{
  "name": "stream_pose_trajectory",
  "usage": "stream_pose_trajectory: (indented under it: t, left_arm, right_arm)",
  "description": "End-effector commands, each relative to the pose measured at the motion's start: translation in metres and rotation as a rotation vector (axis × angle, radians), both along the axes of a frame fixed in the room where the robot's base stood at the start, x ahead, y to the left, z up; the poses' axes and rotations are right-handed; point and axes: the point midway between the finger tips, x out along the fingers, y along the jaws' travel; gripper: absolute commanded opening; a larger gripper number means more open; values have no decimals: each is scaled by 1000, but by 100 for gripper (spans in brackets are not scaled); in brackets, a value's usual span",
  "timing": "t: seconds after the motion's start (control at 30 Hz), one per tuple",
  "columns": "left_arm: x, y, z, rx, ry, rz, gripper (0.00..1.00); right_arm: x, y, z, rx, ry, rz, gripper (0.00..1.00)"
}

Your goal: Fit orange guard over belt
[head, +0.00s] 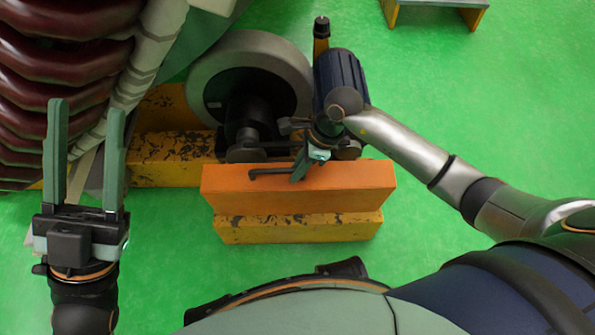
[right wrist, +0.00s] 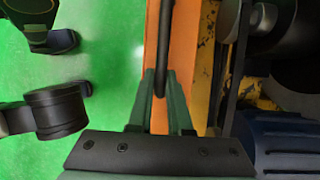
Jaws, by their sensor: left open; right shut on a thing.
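The orange guard (head: 300,199) is a long box-shaped cover in front of the drive, just over a worn yellow beam. Its black handle (head: 268,172) lies along the top. My right gripper (head: 299,172) is shut on this handle. In the right wrist view the fingers (right wrist: 160,82) hold the dark handle bar (right wrist: 163,45) above the orange guard (right wrist: 182,60). The dark belt (head: 284,145) runs between the pulleys just behind the guard, partly hidden by my gripper. My left gripper (head: 84,155) is open and empty at the left, away from the guard.
A grey wheel (head: 250,62) and a dark blue motor (head: 341,75) stand behind the belt. Worn yellow beams (head: 300,229) lie below. Large dark red coils (head: 60,60) fill the upper left. Green floor (head: 500,110) is clear at the right.

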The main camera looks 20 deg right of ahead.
Motion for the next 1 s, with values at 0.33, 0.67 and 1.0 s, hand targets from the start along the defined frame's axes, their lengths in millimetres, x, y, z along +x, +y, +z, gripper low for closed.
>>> stream_pose_trajectory:
  t: [0.33, 0.67, 1.0]
  left_arm:
    - [1, -4, -30, 28, 1, 6, 50]
    - [2, -7, -52, 36, 9, 19, 50]
    - [3, -8, -59, 42, 11, 22, 50]
  right_arm:
    - [31, -7, -10, 4, -9, 0, 0]
    - [64, -17, -10, 4, -8, 0, 0]
    - [98, -26, -8, 5, -5, -1, 0]
